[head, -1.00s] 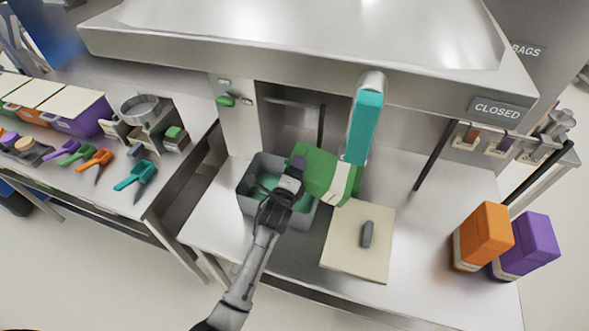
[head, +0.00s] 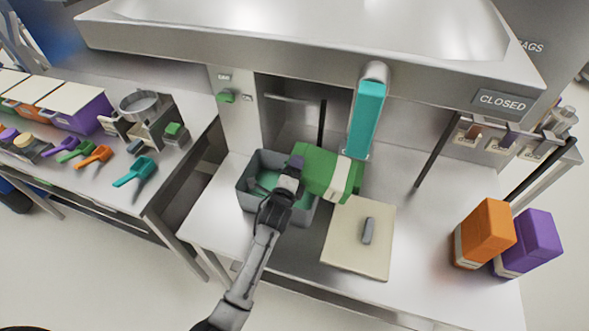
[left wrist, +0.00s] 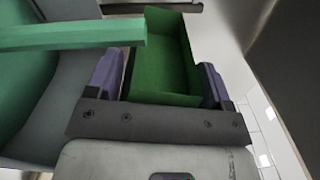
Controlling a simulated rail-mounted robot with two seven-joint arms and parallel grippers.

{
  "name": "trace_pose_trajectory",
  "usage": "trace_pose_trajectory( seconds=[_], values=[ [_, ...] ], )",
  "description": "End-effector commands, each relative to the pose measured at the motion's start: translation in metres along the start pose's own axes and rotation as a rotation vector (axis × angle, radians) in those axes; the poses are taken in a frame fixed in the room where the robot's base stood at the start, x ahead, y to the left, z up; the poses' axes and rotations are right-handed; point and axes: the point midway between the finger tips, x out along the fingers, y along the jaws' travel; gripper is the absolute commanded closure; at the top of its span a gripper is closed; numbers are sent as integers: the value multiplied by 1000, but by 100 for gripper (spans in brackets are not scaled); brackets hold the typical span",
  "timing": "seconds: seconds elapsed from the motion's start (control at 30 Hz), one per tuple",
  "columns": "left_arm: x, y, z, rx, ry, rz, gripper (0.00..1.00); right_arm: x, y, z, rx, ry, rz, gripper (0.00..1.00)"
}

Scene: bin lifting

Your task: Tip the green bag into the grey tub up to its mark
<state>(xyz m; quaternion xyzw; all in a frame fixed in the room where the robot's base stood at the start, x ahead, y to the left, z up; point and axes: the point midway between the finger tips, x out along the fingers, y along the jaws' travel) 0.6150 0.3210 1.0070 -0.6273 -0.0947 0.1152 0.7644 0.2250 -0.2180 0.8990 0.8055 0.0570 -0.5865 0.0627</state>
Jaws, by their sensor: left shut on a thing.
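My left gripper (head: 293,168) is shut on the green bag (head: 318,168), which has a pale band. The bag lies over on its side, its left end above the right part of the grey tub (head: 247,203). The tub stands on the bench and has green material (head: 268,180) inside. In the left wrist view the bag (left wrist: 165,65) sits between the purple fingers. There a pale green strip (left wrist: 70,33) runs from the bag towards the tub's green contents (left wrist: 25,90); it looks like a pouring stream. The tub's mark is not visible. My right gripper is not in view.
A cream lidded board (head: 350,250) with a grey handle lies right of the tub. Orange (head: 488,230) and purple (head: 530,240) bags stand at right. Scoops and bins fill the left bench.

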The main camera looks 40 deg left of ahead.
Motion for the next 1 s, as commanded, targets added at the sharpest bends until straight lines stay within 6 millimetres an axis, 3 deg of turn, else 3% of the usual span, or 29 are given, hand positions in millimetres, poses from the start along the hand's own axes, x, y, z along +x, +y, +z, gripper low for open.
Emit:
trace_pose_trajectory(
  seconds=[1.0],
  values=[
    [0,17,-2,-112,0,-3,59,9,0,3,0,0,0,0]
  ],
)
